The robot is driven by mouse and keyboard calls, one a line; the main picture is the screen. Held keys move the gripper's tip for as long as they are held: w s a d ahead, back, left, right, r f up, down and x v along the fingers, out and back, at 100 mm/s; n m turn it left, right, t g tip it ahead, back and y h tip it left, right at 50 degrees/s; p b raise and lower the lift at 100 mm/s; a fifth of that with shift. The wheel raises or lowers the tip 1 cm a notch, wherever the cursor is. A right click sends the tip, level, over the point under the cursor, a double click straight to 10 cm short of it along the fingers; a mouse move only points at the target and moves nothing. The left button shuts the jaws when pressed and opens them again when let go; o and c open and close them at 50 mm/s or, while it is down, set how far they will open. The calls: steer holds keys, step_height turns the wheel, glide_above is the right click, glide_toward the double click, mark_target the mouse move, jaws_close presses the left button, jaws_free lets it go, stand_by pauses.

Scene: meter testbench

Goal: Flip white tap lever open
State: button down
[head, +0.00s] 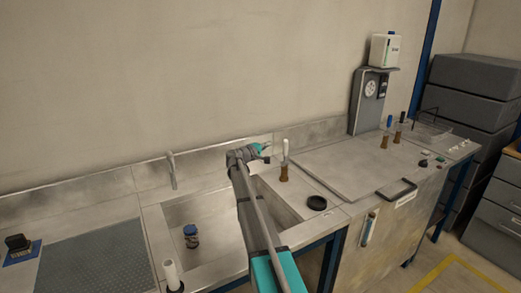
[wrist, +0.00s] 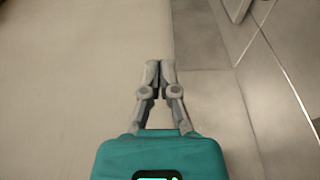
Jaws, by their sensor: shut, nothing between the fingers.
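The white tap lever (head: 285,149) stands upright on a brass tap body (head: 284,173) at the right rim of the sink, in the head view. My gripper (head: 267,152) is just left of the lever in the picture, and a gap seems to lie between them. Its fingertips are small and partly hidden there. In the wrist view my gripper (wrist: 159,66) has its two fingers together with nothing between them. The white lever does not show in the wrist view.
The sink (head: 167,222) holds a small blue-topped meter (head: 191,235). A black round cap (head: 316,203) lies right of the sink. A flat cover with a black handle (head: 396,190) lies further right. Blue-levered (head: 389,121) and dark-levered (head: 402,117) taps stand behind it.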

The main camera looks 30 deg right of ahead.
mark_target(285, 153)
steer(key=shift+s+d, duration=1.5)
steer(key=shift+s, duration=0.2)
steer(key=shift+a, duration=0.3)
